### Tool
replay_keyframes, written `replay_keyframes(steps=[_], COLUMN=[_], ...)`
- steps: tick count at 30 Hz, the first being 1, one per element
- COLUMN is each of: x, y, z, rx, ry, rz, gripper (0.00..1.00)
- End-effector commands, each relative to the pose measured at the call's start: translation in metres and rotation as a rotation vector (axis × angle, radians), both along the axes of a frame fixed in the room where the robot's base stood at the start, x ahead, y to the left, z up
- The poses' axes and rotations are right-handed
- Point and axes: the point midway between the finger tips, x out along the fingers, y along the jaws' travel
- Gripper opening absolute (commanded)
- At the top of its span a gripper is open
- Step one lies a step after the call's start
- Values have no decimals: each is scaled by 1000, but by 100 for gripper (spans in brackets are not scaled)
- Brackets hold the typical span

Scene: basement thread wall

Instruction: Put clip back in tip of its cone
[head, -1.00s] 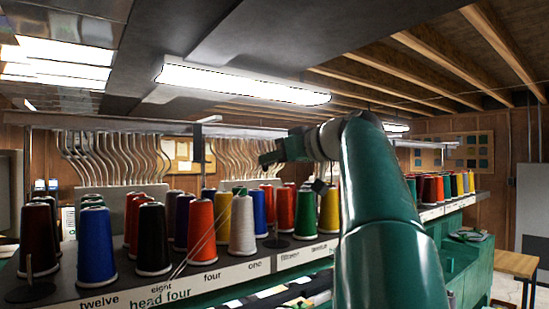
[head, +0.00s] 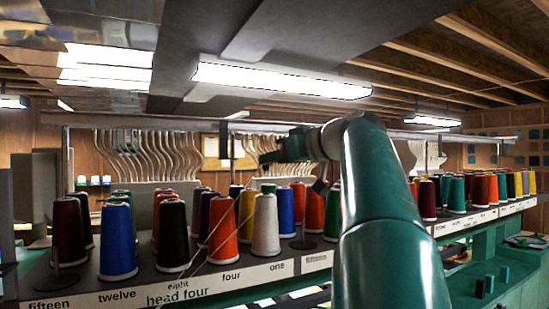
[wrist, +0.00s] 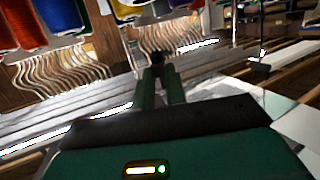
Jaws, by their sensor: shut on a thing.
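My gripper (head: 270,157) hangs high above the front row of thread cones in the head view. In the wrist view my gripper (wrist: 158,72) has its two green fingers close together, shut on a small dark piece at the tips, which looks like the clip (wrist: 157,57). Its exact shape is too small to tell. In the head view, the pale grey cone (head: 266,226) stands upright almost straight below my gripper, with a gap between. Which cone the clip belongs to cannot be told.
Orange (head: 223,230), black (head: 173,238) and blue (head: 118,242) cones stand close by on the labelled rack (head: 215,282). Thin threads slant across the front. A metal rail (head: 130,121) runs above the cones. A second group of cones (head: 455,194) stands right.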

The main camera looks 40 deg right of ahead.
Motion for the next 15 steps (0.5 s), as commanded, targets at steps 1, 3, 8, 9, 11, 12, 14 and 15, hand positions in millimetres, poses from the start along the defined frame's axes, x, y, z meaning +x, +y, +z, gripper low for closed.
replay_keyframes(steps=[1, 3, 8, 9, 11, 12, 14, 15], x=[-1, -1, -3, -3, -2, -2, -2, -2], y=[0, -1, -1, -1, -1, -1, -1, -1], z=[-1, -3, -14, -17, -23, -27, -32, -35], rx=[1, 0, 3, 1, 1, 2, 1, 2], ry=[0, 0, 0, 0, 1, 1, 1, 1], rz=[-2, -4, -8, -7, -7, -6, -5, -5], gripper=[0, 0, 0, 0, 0, 0, 0, 0])
